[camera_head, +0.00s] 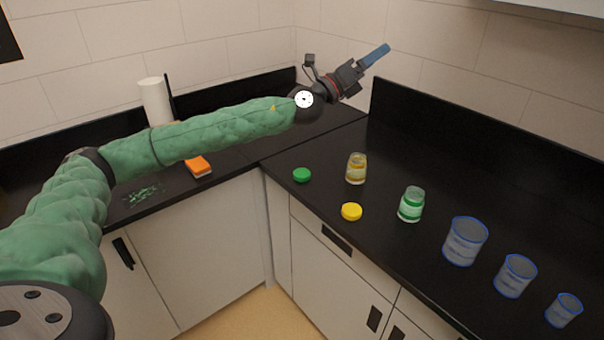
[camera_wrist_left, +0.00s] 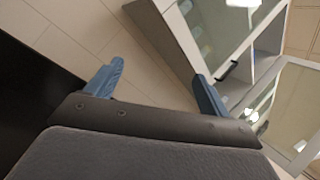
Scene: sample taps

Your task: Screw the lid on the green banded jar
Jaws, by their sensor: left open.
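The green banded jar (camera_head: 411,204) stands upright and open-topped on the right-hand black counter. A green lid (camera_head: 302,175) lies on the same counter, to the left of the jars and near the inner corner. A yellow banded jar (camera_head: 356,168) stands behind and left of the green one, and a yellow lid (camera_head: 352,212) lies in front of it. My left gripper (camera_head: 376,55) is raised above the back of the counter, away from the jars and lids. In the left wrist view its two blue fingers (camera_wrist_left: 155,88) are spread wide with nothing between them. My right gripper is out of view.
Several clear blue-rimmed beakers, the largest (camera_head: 465,241) nearest the green jar, line the counter's right part. An orange sponge (camera_head: 198,167), green scraps (camera_head: 143,195) and a white paper roll (camera_head: 154,101) are on the left counter. A black backsplash (camera_head: 480,145) runs behind the jars.

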